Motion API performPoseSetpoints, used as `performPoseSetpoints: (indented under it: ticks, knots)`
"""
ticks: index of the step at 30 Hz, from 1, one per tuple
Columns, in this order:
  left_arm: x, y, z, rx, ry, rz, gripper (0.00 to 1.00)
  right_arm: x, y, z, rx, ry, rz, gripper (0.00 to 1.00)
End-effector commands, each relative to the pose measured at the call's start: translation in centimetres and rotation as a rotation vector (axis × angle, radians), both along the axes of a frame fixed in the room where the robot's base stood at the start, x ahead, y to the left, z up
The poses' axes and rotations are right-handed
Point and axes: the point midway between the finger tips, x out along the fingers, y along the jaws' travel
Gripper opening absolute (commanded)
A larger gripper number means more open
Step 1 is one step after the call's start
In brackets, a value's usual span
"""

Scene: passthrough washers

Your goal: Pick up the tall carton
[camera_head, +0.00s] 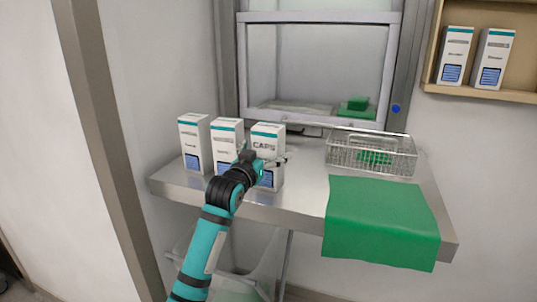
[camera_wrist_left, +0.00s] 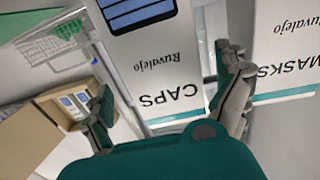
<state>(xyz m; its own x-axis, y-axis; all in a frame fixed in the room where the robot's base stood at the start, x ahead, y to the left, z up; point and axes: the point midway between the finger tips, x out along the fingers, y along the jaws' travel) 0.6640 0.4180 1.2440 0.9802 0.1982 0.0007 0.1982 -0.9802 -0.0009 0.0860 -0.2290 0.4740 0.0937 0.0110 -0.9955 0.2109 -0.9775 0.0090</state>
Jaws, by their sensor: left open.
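Three tall white cartons with teal tops stand upright in a row at the left of the steel table: a left carton (camera_head: 193,140), a middle carton (camera_head: 226,136) and a CAPS carton (camera_head: 268,130). My left gripper (camera_head: 264,158) is open at the front of the CAPS carton and hides part of it. In the left wrist view the CAPS carton (camera_wrist_left: 158,62) appears upside down between the two spread fingers (camera_wrist_left: 168,97). A MASKS carton (camera_wrist_left: 288,45) is beside the right finger. I cannot tell whether the fingers touch the CAPS carton. My right gripper is not in view.
A wire basket (camera_head: 372,145) with a green item inside stands right of the cartons. A green cloth (camera_head: 382,220) hangs over the table's (camera_head: 305,180) front edge. Behind is a passthrough window (camera_head: 320,60). Two more cartons (camera_head: 455,58) stand on a wooden shelf (camera_head: 480,92).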

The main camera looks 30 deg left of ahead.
Motion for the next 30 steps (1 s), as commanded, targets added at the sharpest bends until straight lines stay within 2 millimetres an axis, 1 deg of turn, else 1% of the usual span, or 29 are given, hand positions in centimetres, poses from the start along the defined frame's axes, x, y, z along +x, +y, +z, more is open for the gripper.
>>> performPoseSetpoints:
  ticks: [1, 6, 10, 15, 16, 27, 30]
  knots:
    - [0.8, 0.3, 0.5, -0.002, 0.002, 0.000, 1.00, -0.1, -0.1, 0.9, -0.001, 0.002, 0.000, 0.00]
    - [2.9, 0.9, 0.2, -0.002, 0.001, 0.000, 1.00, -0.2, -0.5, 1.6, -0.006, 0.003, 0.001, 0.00]
    - [3.4, 1.0, 0.0, -0.001, 0.000, 0.000, 1.00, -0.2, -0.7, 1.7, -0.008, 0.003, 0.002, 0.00]
    - [3.4, 1.0, -0.1, -0.001, 0.000, 0.000, 1.00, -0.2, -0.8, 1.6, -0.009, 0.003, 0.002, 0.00]
    - [3.4, 1.0, -0.1, -0.001, 0.000, 0.000, 0.99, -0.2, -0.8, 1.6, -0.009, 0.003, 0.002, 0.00]
    - [3.4, 1.0, -0.1, -0.001, 0.000, 0.000, 0.50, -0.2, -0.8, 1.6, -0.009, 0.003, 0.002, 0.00]
    - [3.4, 1.0, -0.1, -0.001, 0.001, 0.000, 0.39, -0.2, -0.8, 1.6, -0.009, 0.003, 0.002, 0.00]
